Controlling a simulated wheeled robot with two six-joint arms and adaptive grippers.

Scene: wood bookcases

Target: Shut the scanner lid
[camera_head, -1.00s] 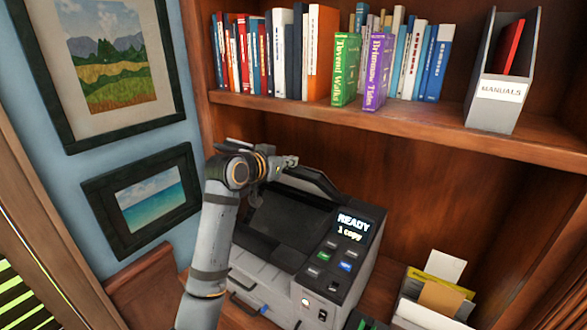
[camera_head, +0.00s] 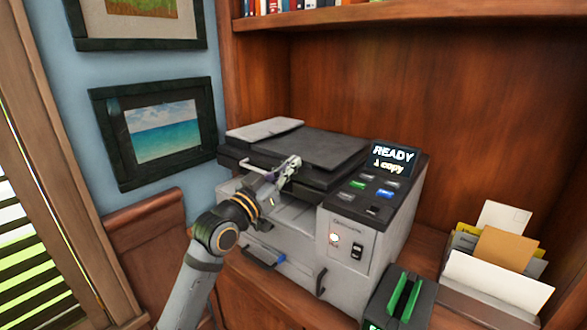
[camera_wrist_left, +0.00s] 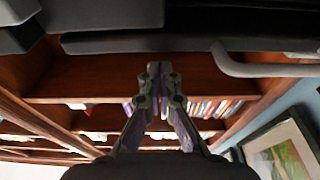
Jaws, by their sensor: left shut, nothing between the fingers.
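The scanner lid (camera_head: 315,149) is a dark flat panel on top of the grey and black copier (camera_head: 370,245). It lies flat or nearly flat; I cannot tell if a thin gap is left under its front edge. A pale handle (camera_head: 256,167) sticks out at its front. My left gripper (camera_head: 292,165) is shut and empty, close to the lid's front edge; whether it touches is unclear. In the left wrist view the closed fingertips (camera_wrist_left: 160,70) are below a dark edge, with the handle (camera_wrist_left: 265,69) to the right. My right gripper is not in view.
The control panel (camera_head: 375,190) reads "READY 1 copy". A letter holder (camera_head: 490,300) with envelopes stands at the right, and a dark box with green parts (camera_head: 402,300) is in front. The bookshelf (camera_head: 400,14) is above; a framed seascape (camera_head: 160,130) hangs at the left.

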